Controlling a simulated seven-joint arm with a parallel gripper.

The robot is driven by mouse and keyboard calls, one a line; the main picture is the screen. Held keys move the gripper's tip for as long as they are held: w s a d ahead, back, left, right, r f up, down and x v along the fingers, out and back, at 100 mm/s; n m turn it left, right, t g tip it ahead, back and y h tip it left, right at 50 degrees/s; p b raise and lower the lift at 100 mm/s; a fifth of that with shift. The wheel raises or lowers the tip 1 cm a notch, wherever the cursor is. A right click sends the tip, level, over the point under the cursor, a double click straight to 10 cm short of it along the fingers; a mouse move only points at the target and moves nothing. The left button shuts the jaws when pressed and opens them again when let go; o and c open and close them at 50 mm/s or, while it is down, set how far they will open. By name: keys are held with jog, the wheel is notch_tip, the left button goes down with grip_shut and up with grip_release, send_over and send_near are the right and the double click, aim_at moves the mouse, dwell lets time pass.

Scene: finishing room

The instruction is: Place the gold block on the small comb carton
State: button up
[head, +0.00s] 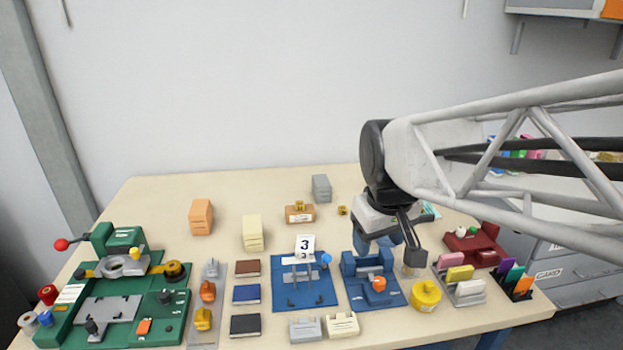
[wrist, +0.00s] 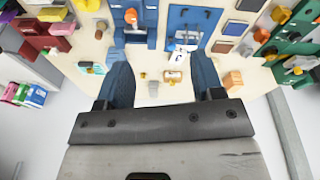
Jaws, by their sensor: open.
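A small tan-orange carton (head: 300,215) stands towards the back middle of the table, with a small gold piece (head: 299,204) showing at its top. I take it for the small comb carton; its label is too small to read. A second small gold piece (head: 342,210) sits on the table just right of it. I cannot tell for certain which is the gold block. My gripper (head: 387,243) is open, right of both and above the table. In the wrist view, the carton (wrist: 172,76) and the separate gold piece (wrist: 143,75) appear between the parted blue fingers (wrist: 163,80), with nothing held.
A grey box (head: 321,188) stands behind the carton. A cream box (head: 252,232) and an orange box (head: 201,217) stand to its left. A blue fixture with a number card (head: 304,246) is in front. A blue holder (head: 370,285) and a yellow container (head: 425,295) are near my gripper.

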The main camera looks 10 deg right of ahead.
jog(key=s+f+m, duration=0.3)
jog(key=s, duration=0.6)
jog(key=shift+s+d+f, duration=0.15)
jog(key=shift+d, duration=0.15)
dwell(6.8)
